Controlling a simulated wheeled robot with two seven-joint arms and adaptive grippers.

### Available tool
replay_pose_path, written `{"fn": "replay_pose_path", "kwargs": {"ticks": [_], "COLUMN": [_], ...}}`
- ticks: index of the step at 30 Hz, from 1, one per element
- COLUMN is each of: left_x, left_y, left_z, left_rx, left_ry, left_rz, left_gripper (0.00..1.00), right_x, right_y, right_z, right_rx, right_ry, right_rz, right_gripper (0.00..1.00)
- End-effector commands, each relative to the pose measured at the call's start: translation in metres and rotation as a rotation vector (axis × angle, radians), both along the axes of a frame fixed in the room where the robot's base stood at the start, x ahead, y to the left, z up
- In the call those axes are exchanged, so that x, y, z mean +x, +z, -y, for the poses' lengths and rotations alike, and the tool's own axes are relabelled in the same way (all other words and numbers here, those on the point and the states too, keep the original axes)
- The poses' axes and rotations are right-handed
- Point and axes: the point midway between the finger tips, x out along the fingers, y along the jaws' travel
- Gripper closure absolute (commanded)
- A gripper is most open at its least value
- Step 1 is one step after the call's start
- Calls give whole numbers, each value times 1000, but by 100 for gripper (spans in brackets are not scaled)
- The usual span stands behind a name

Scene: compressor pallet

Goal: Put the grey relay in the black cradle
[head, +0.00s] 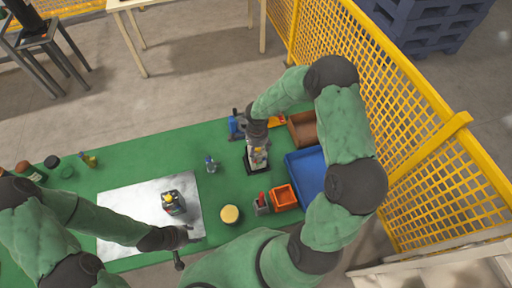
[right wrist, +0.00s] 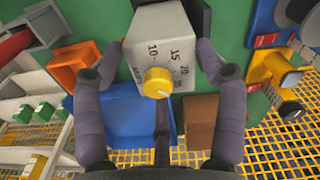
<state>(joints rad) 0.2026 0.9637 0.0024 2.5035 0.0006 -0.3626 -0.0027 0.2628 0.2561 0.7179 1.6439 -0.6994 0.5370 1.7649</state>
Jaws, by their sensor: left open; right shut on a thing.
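The grey relay (right wrist: 160,48) has a numbered dial face and a yellow knob. It sits between the two fingers of my right gripper (right wrist: 160,62), which is shut on it. In the head view the relay (head: 258,157) shows small below my right gripper (head: 258,148), at the black cradle (head: 249,169). A black part shows behind the relay's upper end in the right wrist view. I cannot tell whether the relay is seated in the cradle or just above it. My left gripper (head: 187,241) is open and empty over the near edge of the silver sheet.
A dark device (head: 173,203) stands on the silver sheet (head: 120,200). A yellow round thing (head: 229,214), a small bottle (head: 210,164), an orange bin (head: 284,196), a blue tray (head: 295,163) and a brown bin (head: 302,128) surround the cradle.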

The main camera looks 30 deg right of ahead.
Motion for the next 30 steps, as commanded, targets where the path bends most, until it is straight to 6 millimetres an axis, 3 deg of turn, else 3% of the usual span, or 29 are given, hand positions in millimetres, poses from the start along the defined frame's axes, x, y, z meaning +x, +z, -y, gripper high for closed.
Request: {"fn": "replay_pose_path", "kwargs": {"ticks": [6, 20, 21, 22, 23, 30], "left_x": [0, 0, 0, 0, 0, 0], "left_y": [1, -4, -3, -3, -3, -3], "left_z": [0, 0, 0, 0, 0, 0], "left_rx": [0, 0, 0, 0, 0, 0], "left_ry": [0, 0, 0, 0, 0, 0], "left_rz": [0, 0, 0, 0, 0, 0], "left_gripper": [52, 52, 52, 52, 52, 52], "right_x": [11, 11, 11, 11, 11, 11], "right_y": [-12, -16, -16, -15, -15, -15], "right_z": [3, 3, 2, 2, 2, 2], "right_rx": [1, 1, 1, 1, 1, 1], "right_ry": [0, 1, 1, 1, 1, 1], "right_rz": [1, 1, -1, -1, -1, -1], "right_gripper": [87, 87, 17, 8, 4, 4]}}
